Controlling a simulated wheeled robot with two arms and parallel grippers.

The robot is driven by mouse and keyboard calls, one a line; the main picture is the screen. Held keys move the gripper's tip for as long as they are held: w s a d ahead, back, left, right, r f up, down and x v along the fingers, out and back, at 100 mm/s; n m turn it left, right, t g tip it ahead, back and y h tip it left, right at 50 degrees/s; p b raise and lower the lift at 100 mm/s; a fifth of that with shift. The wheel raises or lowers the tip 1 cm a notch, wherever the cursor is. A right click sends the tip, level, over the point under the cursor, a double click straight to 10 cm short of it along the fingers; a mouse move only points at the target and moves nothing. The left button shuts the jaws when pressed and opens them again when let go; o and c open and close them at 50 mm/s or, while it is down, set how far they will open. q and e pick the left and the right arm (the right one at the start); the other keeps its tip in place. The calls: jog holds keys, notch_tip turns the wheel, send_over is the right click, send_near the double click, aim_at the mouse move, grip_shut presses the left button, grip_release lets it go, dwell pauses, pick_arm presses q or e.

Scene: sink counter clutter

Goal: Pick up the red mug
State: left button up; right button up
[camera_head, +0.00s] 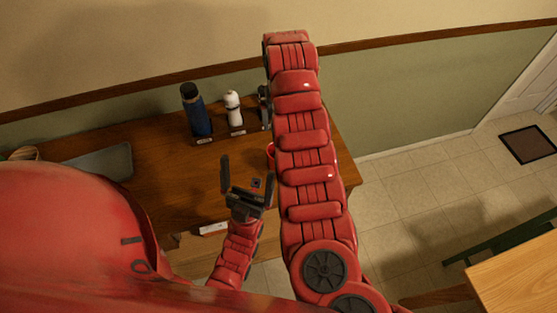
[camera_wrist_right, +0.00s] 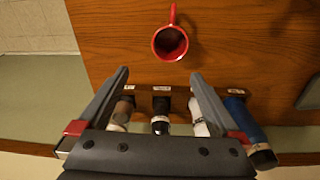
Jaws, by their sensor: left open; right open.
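The red mug (camera_wrist_right: 160,52) stands upright on the brown wooden counter in the right wrist view, with its opening up and its handle toward the top of the picture. In the head view only a sliver of the mug (camera_head: 270,151) shows beside my right arm, which hides the rest. My right gripper (camera_wrist_right: 159,76) is open and empty above the counter, with the mug beyond its fingertips, apart from them. My left gripper (camera_head: 241,177) is open and empty, below and left of the mug in the picture.
A blue bottle (camera_head: 195,112) and a white bottle (camera_head: 234,110) stand at the counter's back, by the wall. Several bottles in that row show under my right gripper. A grey basin (camera_head: 100,161) lies at left. Bare wooden counter (camera_wrist_right: 262,45) surrounds the mug.

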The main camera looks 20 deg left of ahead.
jog(key=s, duration=0.2)
jog(key=b, duration=0.1)
send_near(270, 150)
jog(key=d+f, duration=0.2)
jog(key=d, duration=0.2)
jog(key=shift+g, duration=0.4)
jog(key=f+p, duration=0.1)
jog(key=f, duration=0.2)
jog(key=s+f+p, duration=0.1)
jog(key=f, duration=0.1)
jog(key=shift+a+p, duration=0.25)
jog(key=shift+p, duration=0.05)
jog(key=shift+w+a+f+p, duration=0.15)
jog(key=shift+f+p, duration=0.35)
jog(key=shift+f, duration=1.1)
jog(key=shift+f+b, duration=0.35)
jog(key=shift+f, duration=0.25)
